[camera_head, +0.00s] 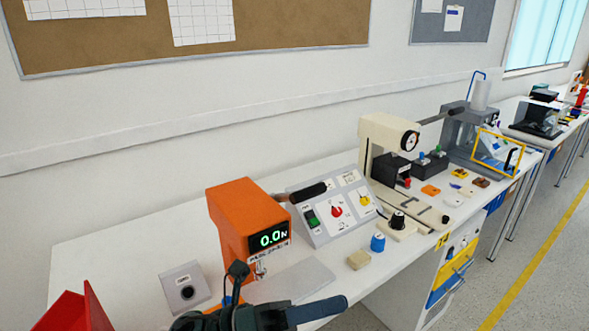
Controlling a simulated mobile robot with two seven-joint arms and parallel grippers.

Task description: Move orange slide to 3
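An orange box-shaped device (235,215) with a green display reading 0.0 N stands on the white bench, left of the middle. A small flat orange piece (430,190) lies farther right among other small parts. I cannot tell which orange thing is the slide, and no scale with a 3 is legible. My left gripper (250,312) is dark and cut off by the bottom edge, in front of the orange device. No object is seen held in it, and its finger opening is unclear. My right gripper is not in view.
A beige press (385,140), blue knob (378,242) and tan block (358,260) are to the right. A red bin (78,312) is at lower left.

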